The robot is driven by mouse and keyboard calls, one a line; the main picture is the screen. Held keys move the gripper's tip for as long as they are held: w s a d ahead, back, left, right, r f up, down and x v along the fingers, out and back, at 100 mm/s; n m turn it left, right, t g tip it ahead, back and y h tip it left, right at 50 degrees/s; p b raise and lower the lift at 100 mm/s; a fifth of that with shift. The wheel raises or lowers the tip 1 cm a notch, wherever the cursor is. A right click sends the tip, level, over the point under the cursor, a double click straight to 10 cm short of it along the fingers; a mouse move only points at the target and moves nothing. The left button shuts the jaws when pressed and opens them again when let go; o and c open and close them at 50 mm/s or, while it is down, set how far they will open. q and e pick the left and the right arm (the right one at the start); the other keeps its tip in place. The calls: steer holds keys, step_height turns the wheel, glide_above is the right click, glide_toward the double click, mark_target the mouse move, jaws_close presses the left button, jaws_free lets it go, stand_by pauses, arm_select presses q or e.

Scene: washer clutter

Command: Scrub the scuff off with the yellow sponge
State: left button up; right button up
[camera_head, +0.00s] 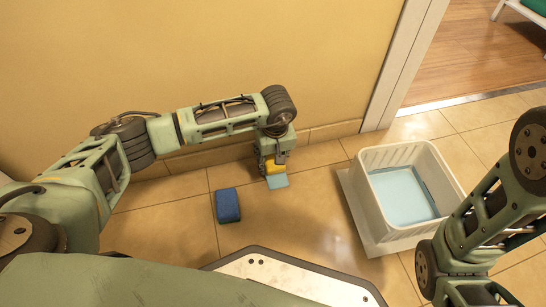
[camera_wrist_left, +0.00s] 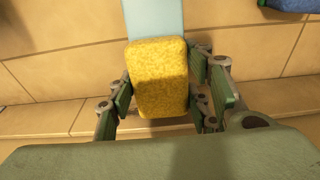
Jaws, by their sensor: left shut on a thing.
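My left gripper (camera_head: 274,164) is low over the tiled floor near the wall, shut on the yellow sponge (camera_head: 276,169). In the left wrist view the sponge (camera_wrist_left: 158,78) sits between the finger pads. A flat light-blue piece (camera_head: 278,182) shows just beyond the sponge, and in the left wrist view (camera_wrist_left: 153,20) it meets the sponge's edge; I cannot tell whether they touch. I cannot make out a clear scuff. My right arm enters at the right of the head view, but its gripper is out of view.
A blue sponge-like block (camera_head: 228,205) lies on the floor left of my left gripper. A white bin (camera_head: 368,205) with a light-blue bottom stands to the right, on a pale flat base. The wall and baseboard (camera_head: 330,131) are close behind the gripper. Floor between block and bin is clear.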

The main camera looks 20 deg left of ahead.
arm_select(q)
steer(key=shift+w+a, duration=0.35)
steer(key=shift+w, duration=0.15)
steer(key=shift+d, duration=0.1)
steer(key=shift+w+d, duration=1.1)
steer(key=shift+d, duration=0.3)
steer(key=shift+w+d, duration=1.05)
steer(key=shift+d, duration=0.35)
steer(key=shift+w+d+r, duration=0.1)
steer(key=shift+w+d, duration=0.4)
steer(key=shift+d, duration=0.25)
steer(key=shift+w+d, duration=0.45)
steer(key=shift+d, duration=0.3)
steer(key=shift+s, duration=0.1)
